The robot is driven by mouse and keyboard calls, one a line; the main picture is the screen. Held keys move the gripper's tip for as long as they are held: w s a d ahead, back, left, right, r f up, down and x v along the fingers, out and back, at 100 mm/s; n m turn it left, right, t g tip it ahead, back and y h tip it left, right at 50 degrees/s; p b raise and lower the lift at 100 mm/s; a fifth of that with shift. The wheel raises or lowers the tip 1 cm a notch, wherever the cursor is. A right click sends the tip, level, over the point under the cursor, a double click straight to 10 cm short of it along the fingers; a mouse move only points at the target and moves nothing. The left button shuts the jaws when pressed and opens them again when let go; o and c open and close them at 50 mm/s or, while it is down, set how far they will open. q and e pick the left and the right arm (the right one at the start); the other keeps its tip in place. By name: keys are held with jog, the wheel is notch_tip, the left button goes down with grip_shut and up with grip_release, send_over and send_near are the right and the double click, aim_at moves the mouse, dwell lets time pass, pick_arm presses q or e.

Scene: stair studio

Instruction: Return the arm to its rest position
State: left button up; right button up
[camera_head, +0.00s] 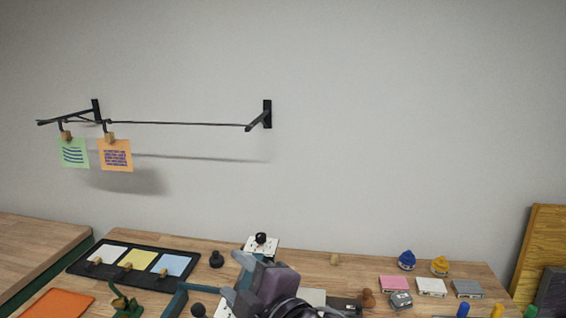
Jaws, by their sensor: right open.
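My right gripper (238,278) shows at the bottom middle of the head view, above the wooden table (310,262). Its two grey fingertips point up and left and stand apart, with nothing seen between them. The dark wrist behind it runs off the bottom edge and hides part of the table. My left gripper is not in the picture.
A black tray (116,281) with several coloured cards lies left of my gripper. A teal frame (184,290) and a white card with a black knob (261,242) are close to it. A wall rack (180,123) holds two clipped notes. Blocks and jars stand at right.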

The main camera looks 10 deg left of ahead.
jog(key=s+d+f+m+g+h, duration=0.2)
jog(key=d+f+m+h, duration=0.6)
jog(key=d+f+m, duration=0.8)
jog(key=s+d+f+m+g+h, duration=0.2)
jog(key=s+d+f+g, duration=0.1)
jog(key=s+d+f, duration=0.4)
jog(key=s+d+f+m+g+h, duration=0.25)
jog(key=s+d+f, duration=0.25)
jog(key=d, duration=0.3)
notch_tip(320, 180, down, 33)
jog(key=s+g+b, duration=0.2)
jog(key=s, duration=0.1)
jog(key=s+d+f, duration=0.2)
jog(key=s+f, duration=0.7)
jog(key=s+d+f+n+b, duration=0.1)
jog(key=s+d+f, duration=0.1)
jog(key=s+f, duration=0.7)
jog(key=shift+s+f+g+b, duration=0.2)
jog(key=shift+s+g+b, duration=0.15)
jog(key=shift+g, duration=0.1)
